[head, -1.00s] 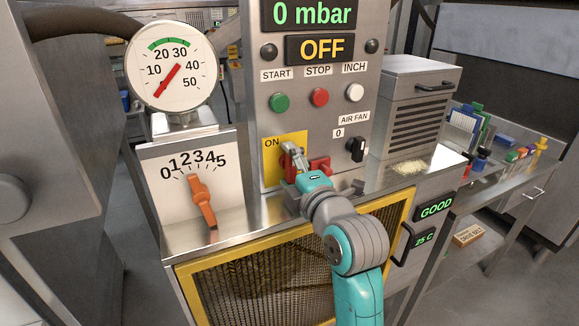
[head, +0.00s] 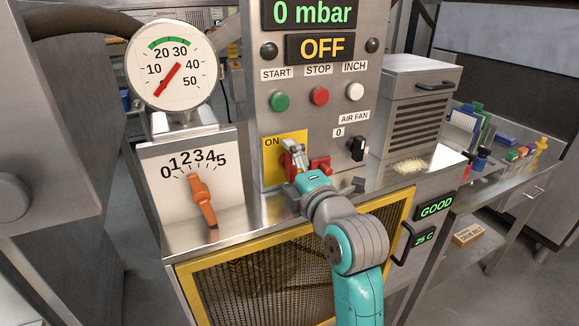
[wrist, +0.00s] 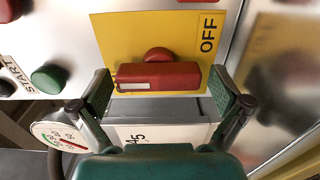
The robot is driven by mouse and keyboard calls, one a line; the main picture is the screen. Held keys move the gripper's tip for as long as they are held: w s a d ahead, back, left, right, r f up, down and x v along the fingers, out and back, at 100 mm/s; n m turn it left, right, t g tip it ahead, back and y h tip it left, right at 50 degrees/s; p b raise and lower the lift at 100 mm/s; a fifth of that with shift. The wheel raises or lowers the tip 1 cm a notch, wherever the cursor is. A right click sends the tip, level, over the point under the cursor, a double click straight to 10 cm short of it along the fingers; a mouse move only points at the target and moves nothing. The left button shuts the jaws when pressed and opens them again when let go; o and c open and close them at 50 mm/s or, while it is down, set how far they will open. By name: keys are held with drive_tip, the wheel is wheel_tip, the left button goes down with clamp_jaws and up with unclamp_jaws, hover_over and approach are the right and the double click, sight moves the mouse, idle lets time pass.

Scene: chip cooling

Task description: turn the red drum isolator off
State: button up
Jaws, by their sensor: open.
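The red drum isolator (head: 321,166) sits on a yellow plate on the upright panel, partly hidden by my gripper. In the wrist view its red handle (wrist: 158,77) lies across the picture, with a pale stripe near its left end and a rounded red part behind it. OFF is printed at the right of the yellow plate (wrist: 130,32) there; ON shows at the plate's upper left in the head view. My gripper (wrist: 163,85) is open, with one finger beyond each end of the handle. Contact cannot be told. In the head view my gripper (head: 293,155) is at the plate.
Above are the green START (head: 280,102), red STOP (head: 320,96) and white INCH buttons. The black air fan knob (head: 357,149) is close on the right. An orange lever (head: 203,200) and a round gauge (head: 170,72) stand left. A steel ledge runs below the panel.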

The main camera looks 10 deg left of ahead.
drive_tip(key=v, duration=1.2)
drive_tip(key=s+d+f+m+h, duration=0.2)
drive_tip(key=s+d+f+m, duration=0.25)
drive_tip(key=f, duration=0.45)
drive_tip(key=s+d+f+m+t+h, duration=0.1)
drive_tip(key=s+d+f+m+h, duration=0.1)
drive_tip(key=s+d+f+m, duration=0.45)
drive_tip(key=s+d+f+m+h, duration=0.2)
drive_tip(key=d+f+m+h, duration=0.15)
drive_tip(key=f, duration=0.65)
drive_tip(key=s+d+f+m, duration=0.1)
drive_tip(key=s+d+m, duration=0.1)
drive_tip(key=s, duration=0.7)
drive_tip(key=s+d+f+m+h, duration=0.1)
drive_tip(key=s+d+f+m, duration=0.1)
drive_tip(key=s+m, duration=0.3)
drive_tip(key=s+d+f+m+g+h, duration=0.1)
drive_tip(key=s+d+f+m, duration=0.1)
drive_tip(key=s, duration=1.1)
drive_tip(key=shift+s+d+m, duration=0.15)
drive_tip(key=shift+s+m, duration=0.05)
drive_tip(key=shift+m, duration=0.55)
